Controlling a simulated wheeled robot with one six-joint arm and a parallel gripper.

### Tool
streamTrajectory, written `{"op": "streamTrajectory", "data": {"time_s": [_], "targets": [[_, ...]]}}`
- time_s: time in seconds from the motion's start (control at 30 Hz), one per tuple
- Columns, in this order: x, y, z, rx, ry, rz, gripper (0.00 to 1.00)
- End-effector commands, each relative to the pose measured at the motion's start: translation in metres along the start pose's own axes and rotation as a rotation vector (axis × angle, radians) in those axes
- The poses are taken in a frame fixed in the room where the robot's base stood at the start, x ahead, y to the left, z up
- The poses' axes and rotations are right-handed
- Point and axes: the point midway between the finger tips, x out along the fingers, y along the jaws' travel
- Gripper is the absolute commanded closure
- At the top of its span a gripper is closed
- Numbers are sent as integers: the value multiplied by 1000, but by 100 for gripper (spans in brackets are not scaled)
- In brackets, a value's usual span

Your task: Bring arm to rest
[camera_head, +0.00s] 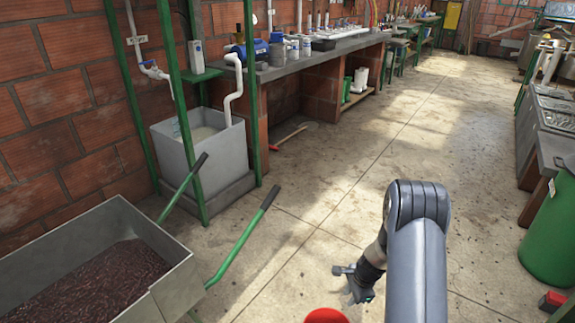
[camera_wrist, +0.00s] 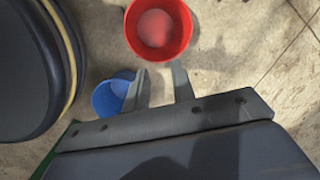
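My arm (camera_head: 418,250) reaches up and bends at the elbow on the right of the head view, with its forearm hanging down. My gripper (camera_head: 352,280) is at its lower end, above the concrete floor. In the wrist view the two fingers of my gripper (camera_wrist: 159,72) stand apart with nothing held between them. A red bucket (camera_wrist: 160,45) lies beyond the fingertips; only its top shows in the head view (camera_head: 325,316). A blue bucket (camera_wrist: 112,97) is beside the left finger, partly hidden by it.
A dark round object (camera_wrist: 25,75) fills the wrist view's left edge. A metal wheelbarrow (camera_head: 175,275) with dark contents and green handles stands at left. A workbench (camera_head: 315,55) runs along the brick wall. A green bin (camera_head: 552,235) is at right. The middle floor (camera_head: 370,140) is clear.

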Motion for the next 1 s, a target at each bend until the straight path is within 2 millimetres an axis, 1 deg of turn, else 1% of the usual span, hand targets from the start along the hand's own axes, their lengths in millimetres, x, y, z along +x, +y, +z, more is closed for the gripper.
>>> {"op": "streamTrajectory", "data": {"time_s": [0.03,0.1,0.6,1.0], "targets": [[-16,-4,2,22,-4,-7,76],[-29,-8,5,54,-11,-15,76],[-123,-34,25,289,-63,-79,76],[-199,-51,44,470,-103,-144,76]]}}
